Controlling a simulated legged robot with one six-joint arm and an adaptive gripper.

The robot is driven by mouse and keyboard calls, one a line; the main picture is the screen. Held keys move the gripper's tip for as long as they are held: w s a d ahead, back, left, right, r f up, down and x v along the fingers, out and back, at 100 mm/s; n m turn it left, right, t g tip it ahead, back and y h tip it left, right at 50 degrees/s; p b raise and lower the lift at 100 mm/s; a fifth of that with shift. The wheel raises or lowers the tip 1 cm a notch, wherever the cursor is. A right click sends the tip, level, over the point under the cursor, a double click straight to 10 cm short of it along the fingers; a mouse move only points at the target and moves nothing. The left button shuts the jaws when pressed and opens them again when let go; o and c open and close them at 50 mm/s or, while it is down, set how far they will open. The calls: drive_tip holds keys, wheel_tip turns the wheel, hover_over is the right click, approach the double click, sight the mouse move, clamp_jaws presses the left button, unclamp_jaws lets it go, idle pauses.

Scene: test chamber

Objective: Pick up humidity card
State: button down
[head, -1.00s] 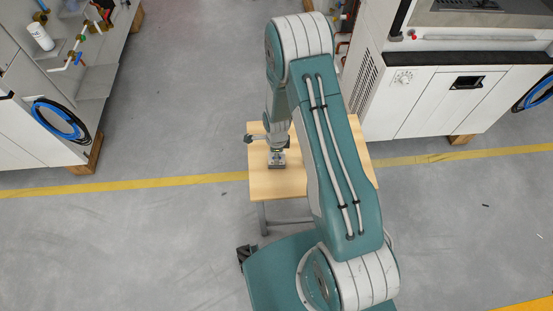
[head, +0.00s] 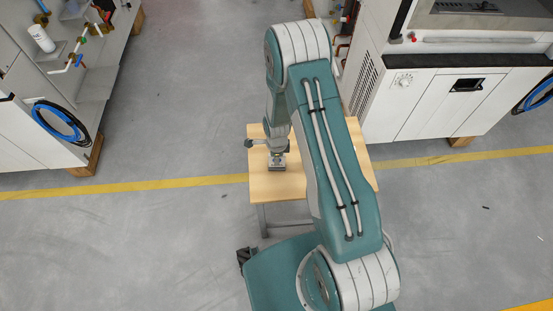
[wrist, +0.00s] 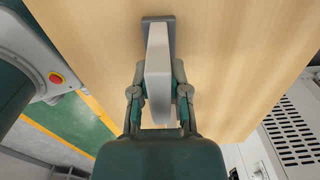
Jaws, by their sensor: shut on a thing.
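The humidity card appears to be the pale grey, flat upright piece (wrist: 158,70) in the wrist view. Its far end meets a darker grey base (wrist: 173,38) on the wooden table. My gripper (wrist: 159,78) is shut on the card, with one finger on each side. In the head view my gripper (head: 278,152) points down over the left part of the table, just above the small grey base (head: 276,166). The card's face is seen nearly edge-on, so its markings are hidden. I cannot tell whether the card is clear of the base.
The small wooden table (head: 280,186) has bare top around the base. A white machine (head: 440,95) stands behind it on the right, and a cabinet with a coiled blue hose (head: 60,122) stands at the left. Open grey floor (head: 190,120) lies between.

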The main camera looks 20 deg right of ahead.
wheel_tip(320, 180, up, 3)
drive_tip(key=shift+w+f, duration=0.1)
drive_tip(key=shift+f, duration=0.05)
drive_tip(key=s+d+r, duration=0.9)
drive_tip(key=d+r, duration=0.1)
drive_tip(key=d, duration=0.1)
drive_tip(key=shift+w+r, duration=0.1)
drive_tip(key=w+a+r+n, duration=0.2)
drive_tip(key=w+a+n, duration=0.3)
drive_tip(key=n, duration=0.5)
drive_tip(key=w+a+r+n, duration=0.3)
drive_tip(key=w+a+n, duration=0.3)
drive_tip(key=w+n, duration=0.3)
drive_tip(key=shift+w+r+n, duration=0.2)
drive_tip(key=shift+n, duration=0.9)
